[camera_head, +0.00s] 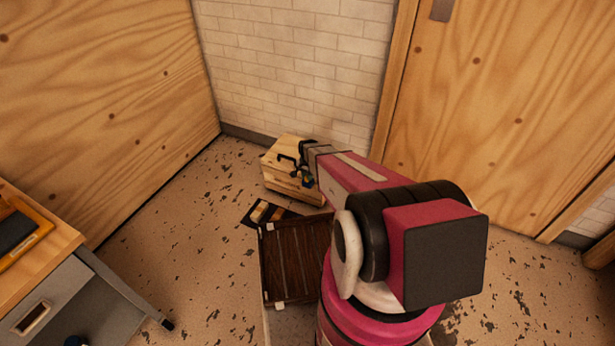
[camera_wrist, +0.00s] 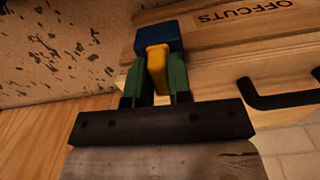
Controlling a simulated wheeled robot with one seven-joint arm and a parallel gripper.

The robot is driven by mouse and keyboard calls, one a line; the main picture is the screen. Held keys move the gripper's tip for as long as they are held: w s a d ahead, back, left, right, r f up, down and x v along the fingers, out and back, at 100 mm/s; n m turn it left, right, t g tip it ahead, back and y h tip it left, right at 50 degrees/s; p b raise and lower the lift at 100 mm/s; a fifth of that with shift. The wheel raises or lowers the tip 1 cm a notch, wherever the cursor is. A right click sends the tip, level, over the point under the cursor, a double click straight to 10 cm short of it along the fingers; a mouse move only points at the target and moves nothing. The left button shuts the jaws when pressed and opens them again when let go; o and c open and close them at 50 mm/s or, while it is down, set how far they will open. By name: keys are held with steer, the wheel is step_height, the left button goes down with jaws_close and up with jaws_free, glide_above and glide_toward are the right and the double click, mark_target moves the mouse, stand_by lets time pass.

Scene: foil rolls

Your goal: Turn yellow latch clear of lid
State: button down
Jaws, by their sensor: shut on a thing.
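The wooden box (camera_head: 285,184) stands on the floor by the brick wall, and my gripper (camera_head: 306,178) is at it. In the wrist view, the yellow latch (camera_wrist: 157,66) sits between the two green fingers of my gripper (camera_wrist: 158,84), which are shut on it. A dark blue block (camera_wrist: 158,38) is just beyond the latch. Pale boards of the box (camera_wrist: 210,66) run beside it, one with a label reading OFFCUTS (camera_wrist: 243,15). The fingers hide the latch's sides, and I cannot tell whether it overlaps the lid.
A black handle (camera_wrist: 280,98) sticks out from the box right of my fingers. A dark slatted wooden piece (camera_head: 295,262) and a small tray with pale wood pieces (camera_head: 250,220) lie in front. A workbench (camera_head: 60,240) stands at left.

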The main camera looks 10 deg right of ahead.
steer(key=m, duration=0.3)
steer(key=shift+m, duration=0.4)
steer(key=m, duration=0.4)
steer(key=shift+w+a+m, duration=0.1)
steer(key=shift+w+m, duration=0.05)
steer(key=shift+m, duration=0.15)
steer(key=m, duration=0.4)
steer(key=shift+m, duration=0.3)
steer(key=shift+w+m, duration=0.15)
steer(key=shift+m, duration=1.95)
steer(key=c, duration=1)
jaws_free()
steer(key=shift+c, duration=0.2)
step_height(320, 180, up, 11)
